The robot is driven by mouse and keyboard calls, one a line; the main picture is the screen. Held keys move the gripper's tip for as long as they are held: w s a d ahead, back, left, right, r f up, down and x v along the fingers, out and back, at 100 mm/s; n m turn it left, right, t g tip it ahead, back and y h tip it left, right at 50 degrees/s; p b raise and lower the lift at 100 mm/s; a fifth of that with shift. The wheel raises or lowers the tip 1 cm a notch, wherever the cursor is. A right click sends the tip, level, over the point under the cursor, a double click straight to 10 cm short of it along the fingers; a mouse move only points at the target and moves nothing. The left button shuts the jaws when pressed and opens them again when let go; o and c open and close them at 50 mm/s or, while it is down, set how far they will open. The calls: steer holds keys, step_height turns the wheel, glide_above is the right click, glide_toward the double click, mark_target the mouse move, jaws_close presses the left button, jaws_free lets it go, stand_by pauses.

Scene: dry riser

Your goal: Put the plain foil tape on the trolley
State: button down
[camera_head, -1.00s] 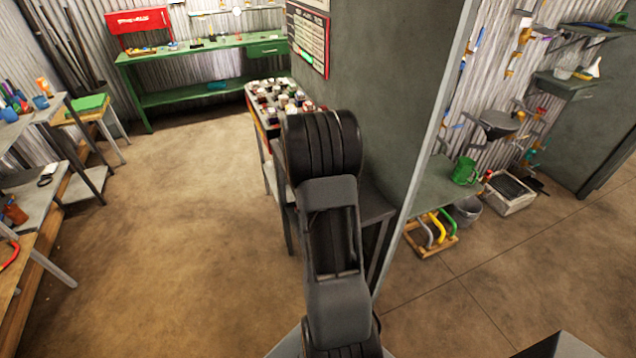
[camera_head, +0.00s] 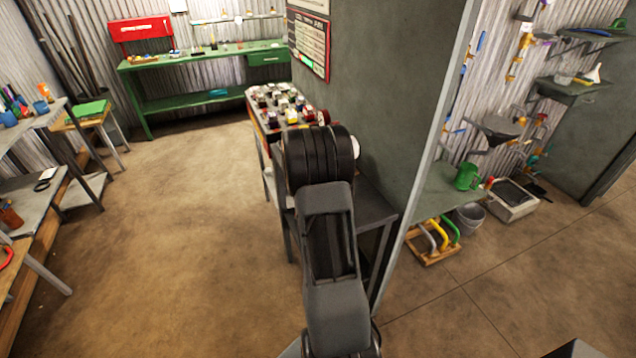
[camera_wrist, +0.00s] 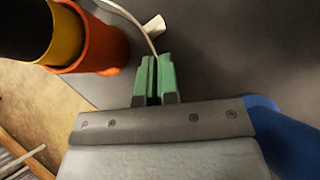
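An orange cylinder with a yellow inner part and a dark middle (camera_wrist: 112,48) stands at the upper left, apart from the fingers. A blue object (camera_wrist: 290,140) is partly hidden at the right behind the gripper body. In the head view my arm covers the middle and my gripper is hidden. I cannot pick out the plain foil tape or a trolley for certain.
A bench with many small items (camera_head: 262,118) stands beside the grey partition (camera_head: 385,90). A green workbench (camera_head: 190,100) is at the back. Shelved tables (camera_head: 58,195) line the left. Open floor (camera_head: 185,210) lies between. A crate (camera_head: 432,250) and bucket (camera_head: 469,217) sit right.

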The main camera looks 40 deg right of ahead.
steer(key=c, duration=1.4)
jaws_free()
steer(key=shift+o, duration=0.2)
